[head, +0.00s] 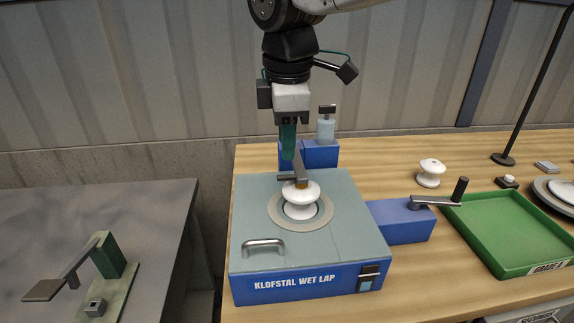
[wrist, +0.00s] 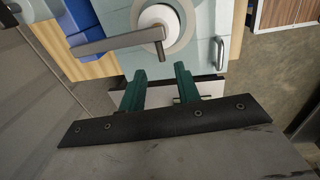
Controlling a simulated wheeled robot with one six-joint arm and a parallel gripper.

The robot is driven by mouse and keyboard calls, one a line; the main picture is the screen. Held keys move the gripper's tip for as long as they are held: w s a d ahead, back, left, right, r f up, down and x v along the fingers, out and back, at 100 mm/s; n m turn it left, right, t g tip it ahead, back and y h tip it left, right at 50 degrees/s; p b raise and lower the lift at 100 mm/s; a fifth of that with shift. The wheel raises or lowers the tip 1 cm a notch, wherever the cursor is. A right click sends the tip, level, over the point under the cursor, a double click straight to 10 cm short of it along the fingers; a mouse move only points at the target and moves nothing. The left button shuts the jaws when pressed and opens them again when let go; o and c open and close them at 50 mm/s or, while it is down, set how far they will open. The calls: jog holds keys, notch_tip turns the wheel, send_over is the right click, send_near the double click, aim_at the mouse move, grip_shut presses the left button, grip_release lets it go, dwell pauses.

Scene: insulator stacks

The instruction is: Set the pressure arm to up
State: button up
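The pressure arm (head: 299,168) is a grey bar at the back of the blue wet lap machine (head: 290,284). Its end reaches over the white insulator (head: 300,197) on the round plate, with an orange-brown piece on the insulator's top, so the arm looks down. A short crossbar sticks out to the left. My gripper (head: 288,156) points down beside the crossbar. In the wrist view, the pressure arm (wrist: 115,43) crosses above the insulator (wrist: 158,22), and the crossbar's end lies just beyond my open green fingers (wrist: 159,69). Nothing is between them; contact cannot be told.
A bottle (head: 326,127) stands on a blue block behind the machine. A blue box with a lever (head: 402,222), another white insulator (head: 431,172) and a green tray (head: 514,236) are to the right. A grey bench (head: 150,210) with a green fixture is left, across a gap.

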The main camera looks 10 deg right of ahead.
aim_at(287, 176)
jog(key=f, duration=0.6)
jog(key=shift+w+f, duration=0.2)
jog(key=shift+w, duration=0.2)
jog(key=shift+d, duration=0.1)
grip_shut()
